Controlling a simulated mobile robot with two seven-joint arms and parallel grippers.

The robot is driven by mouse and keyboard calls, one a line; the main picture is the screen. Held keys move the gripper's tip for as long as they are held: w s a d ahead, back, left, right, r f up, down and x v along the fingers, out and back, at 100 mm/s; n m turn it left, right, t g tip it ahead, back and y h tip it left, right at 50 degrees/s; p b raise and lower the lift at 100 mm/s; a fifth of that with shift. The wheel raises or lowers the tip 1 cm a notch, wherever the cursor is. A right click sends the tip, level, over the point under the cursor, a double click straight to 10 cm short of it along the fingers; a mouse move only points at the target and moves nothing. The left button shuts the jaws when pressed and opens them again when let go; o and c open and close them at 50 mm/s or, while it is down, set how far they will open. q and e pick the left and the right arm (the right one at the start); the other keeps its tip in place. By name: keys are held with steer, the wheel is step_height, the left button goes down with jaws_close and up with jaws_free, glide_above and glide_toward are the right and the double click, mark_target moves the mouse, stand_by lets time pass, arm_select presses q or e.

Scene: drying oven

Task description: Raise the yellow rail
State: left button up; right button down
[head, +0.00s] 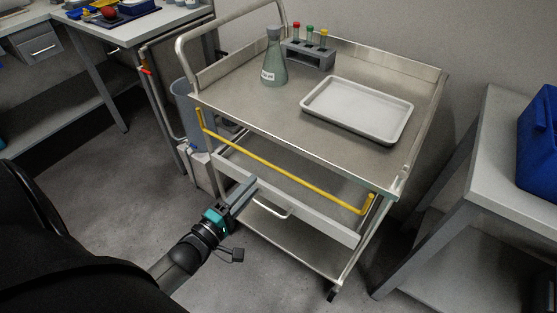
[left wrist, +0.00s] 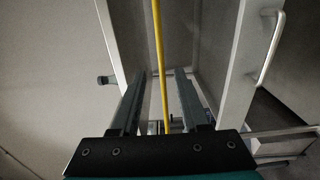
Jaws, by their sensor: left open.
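The yellow rail (head: 285,173) is a thin bar with bent ends. It runs along the front side of the steel cart, below the edge of the top tray and above the drawer. My left gripper (head: 250,188) is open and empty in front of the cart, close below the rail in the head view. In the left wrist view the yellow rail (left wrist: 157,45) runs up the picture in line with the gap between the open fingers (left wrist: 160,98). I cannot tell how far it is from the fingertips. My right gripper is not in view.
The cart top (head: 262,112) holds a flask (head: 273,62), a tube rack (head: 308,55) and a white tray (head: 357,110). A drawer (head: 318,218) with a handle lies below the rail. Benches stand at left and right; the floor before the cart is open.

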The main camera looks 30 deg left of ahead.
mark_target(273, 165)
arm_select(q)
steer(key=shift+w+d+b, duration=0.15)
steer(key=shift+w+b, duration=0.45)
steer(key=shift+w, duration=1.5)
steer(key=shift+w+d+b, duration=0.2)
steer(key=shift+w+b, duration=0.4)
steer(key=shift+w, duration=1.45)
steer(key=shift+w+d+b, duration=0.15)
steer(key=shift+w+b, duration=0.45)
steer(key=shift+w, duration=1.5)
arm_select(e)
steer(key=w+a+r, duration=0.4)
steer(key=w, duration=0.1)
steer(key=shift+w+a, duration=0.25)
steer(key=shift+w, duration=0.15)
arm_select(q)
steer(key=shift+c, duration=0.2)
jaws_close()
